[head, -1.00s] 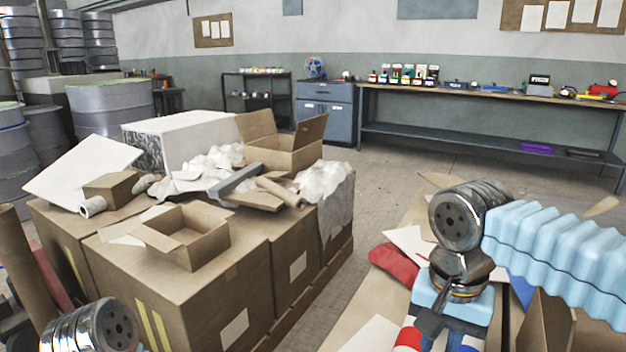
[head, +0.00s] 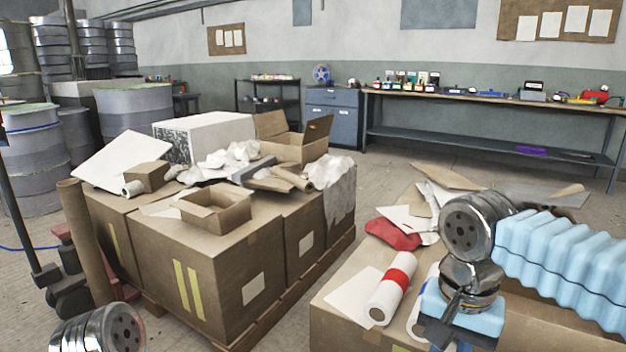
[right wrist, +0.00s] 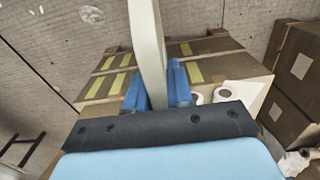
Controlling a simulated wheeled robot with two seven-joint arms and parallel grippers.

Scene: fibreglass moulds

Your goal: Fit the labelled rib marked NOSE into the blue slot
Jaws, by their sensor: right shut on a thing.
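My right gripper (right wrist: 157,88) shows in the right wrist view, with its two blue fingers shut on a thin, pale cream piece, the rib (right wrist: 147,45). The rib stands up between the fingers and runs out of the top of the picture. I see its narrow edge, and no NOSE marking can be read on it. In the head view my right arm comes in from the right, but its gripper is below the picture. Only a metal joint of my left arm shows at the bottom left; the left gripper is out of view. I see no blue slot.
Large cartons (head: 215,270) on a pallet stand at the left, topped with an open box (head: 215,212) and crumpled paper. Another carton stack (head: 335,322) at the right bears a red-banded roll (head: 392,290) and a red cloth (head: 392,235). Floor is clear between the stacks.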

